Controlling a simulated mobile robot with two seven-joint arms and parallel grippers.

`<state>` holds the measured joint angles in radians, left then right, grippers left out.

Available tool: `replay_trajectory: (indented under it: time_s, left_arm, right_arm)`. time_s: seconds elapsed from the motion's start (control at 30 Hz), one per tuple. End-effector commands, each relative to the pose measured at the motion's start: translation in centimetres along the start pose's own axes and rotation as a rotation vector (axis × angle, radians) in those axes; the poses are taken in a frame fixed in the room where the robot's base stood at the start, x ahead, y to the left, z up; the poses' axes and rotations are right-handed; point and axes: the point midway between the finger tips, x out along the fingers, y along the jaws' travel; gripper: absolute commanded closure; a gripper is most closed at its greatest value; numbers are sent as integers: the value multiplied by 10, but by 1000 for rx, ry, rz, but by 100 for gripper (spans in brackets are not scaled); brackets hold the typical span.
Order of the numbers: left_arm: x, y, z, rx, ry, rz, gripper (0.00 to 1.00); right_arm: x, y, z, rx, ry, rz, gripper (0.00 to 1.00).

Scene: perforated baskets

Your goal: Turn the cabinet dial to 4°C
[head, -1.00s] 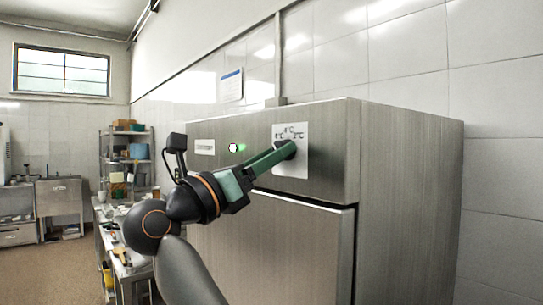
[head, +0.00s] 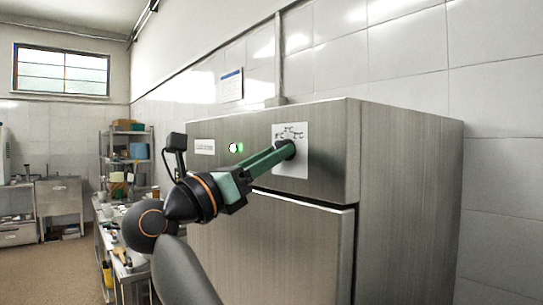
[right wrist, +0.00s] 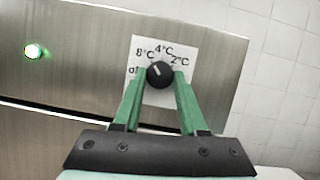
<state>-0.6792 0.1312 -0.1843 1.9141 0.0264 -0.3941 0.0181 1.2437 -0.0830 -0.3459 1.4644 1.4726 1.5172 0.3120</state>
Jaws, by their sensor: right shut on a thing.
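The cabinet dial (right wrist: 158,73) is a round black knob with a small pale mark, on a white label plate (right wrist: 181,88). The printed labels run from off at left through 8°C and 4°C to 2°C at right. The mark tilts upward; exactly which label it points at is hard to tell. My right gripper (right wrist: 158,76) has its green fingers on either side of the knob, shut on it. In the head view the right gripper (head: 285,150) reaches the plate (head: 296,168) and mostly hides the dial. My left gripper is not in view.
The steel cabinet (head: 410,190) has a lit green indicator (head: 233,147) left of the dial and a door (head: 290,250) below. A shelf rack (head: 128,150) and a cluttered bench (head: 115,240) stand at left. Open floor (head: 60,270) lies beyond.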

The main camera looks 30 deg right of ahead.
Motion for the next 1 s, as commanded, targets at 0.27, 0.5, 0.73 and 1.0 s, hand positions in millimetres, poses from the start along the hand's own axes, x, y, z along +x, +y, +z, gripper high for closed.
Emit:
replay_trajectory:
  time_s: [0.27, 0.5, 0.73, 1.0]
  left_arm:
    - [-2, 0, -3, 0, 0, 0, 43]
    - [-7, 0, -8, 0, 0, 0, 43]
    - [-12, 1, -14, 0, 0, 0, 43]
    - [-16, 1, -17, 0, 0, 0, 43]
  right_arm:
    - [0, 3, 0, 192, 2, -79, 100]
    - [0, 4, 2, 378, 2, -157, 100]
    - [0, 5, 3, 521, 2, -217, 100]
    - [0, 6, 2, 619, 2, -256, 100]
